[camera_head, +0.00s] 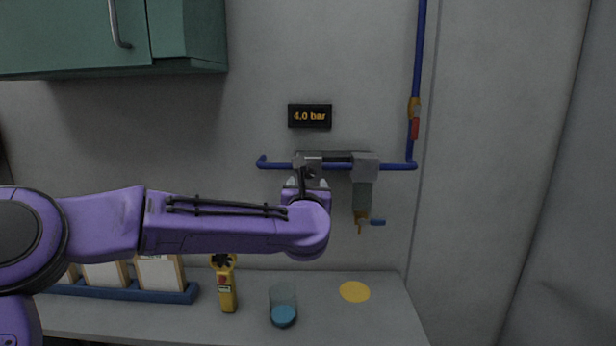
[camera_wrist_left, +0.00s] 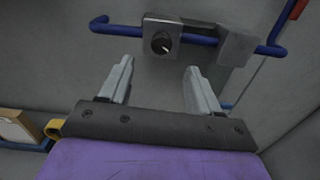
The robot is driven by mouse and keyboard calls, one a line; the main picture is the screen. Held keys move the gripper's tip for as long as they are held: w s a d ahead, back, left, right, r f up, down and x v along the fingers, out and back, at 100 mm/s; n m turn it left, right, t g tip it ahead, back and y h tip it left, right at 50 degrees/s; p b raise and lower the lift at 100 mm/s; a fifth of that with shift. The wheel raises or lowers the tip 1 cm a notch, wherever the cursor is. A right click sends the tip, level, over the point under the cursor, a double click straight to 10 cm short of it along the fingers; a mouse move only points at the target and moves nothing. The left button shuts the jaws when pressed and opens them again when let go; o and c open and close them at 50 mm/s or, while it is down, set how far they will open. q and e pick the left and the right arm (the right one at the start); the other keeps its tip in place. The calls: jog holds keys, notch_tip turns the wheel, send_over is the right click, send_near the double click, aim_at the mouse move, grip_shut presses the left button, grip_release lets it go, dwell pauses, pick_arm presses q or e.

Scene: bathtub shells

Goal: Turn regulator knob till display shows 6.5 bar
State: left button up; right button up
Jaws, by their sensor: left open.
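The display (camera_head: 310,116) on the wall reads 4.0 bar in orange. Below it, a grey regulator block (camera_head: 309,160) sits on the blue pipe. In the left wrist view, the round dark regulator knob (camera_wrist_left: 161,43) is on the front of that block, with a light mark on it. My left gripper (camera_wrist_left: 160,75) is open and empty, with its two fingers pointing toward the block. The knob lies beyond the fingertips, roughly between them and apart from them. In the head view my purple left wrist hides part of the gripper (camera_head: 306,183). My right gripper is not seen.
A grey filter unit (camera_head: 364,167) hangs right of the regulator. A red-orange valve (camera_head: 415,118) is on the vertical blue pipe. A green cabinet (camera_head: 75,35) hangs upper left.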

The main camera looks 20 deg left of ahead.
aim_at(309, 174)
pick_arm(q)
jog(key=p+x, duration=0.4)
jog(key=x, duration=0.5)
jog(key=shift+w+f+p, duration=0.15)
jog(key=shift+w+p, duration=0.15)
jog(key=shift+w, duration=0.15)
jog(key=shift+w+a+f, duration=0.1)
jog(key=shift+w, duration=0.15)
jog(key=shift+c, duration=0.3)
jog(key=c, duration=1)
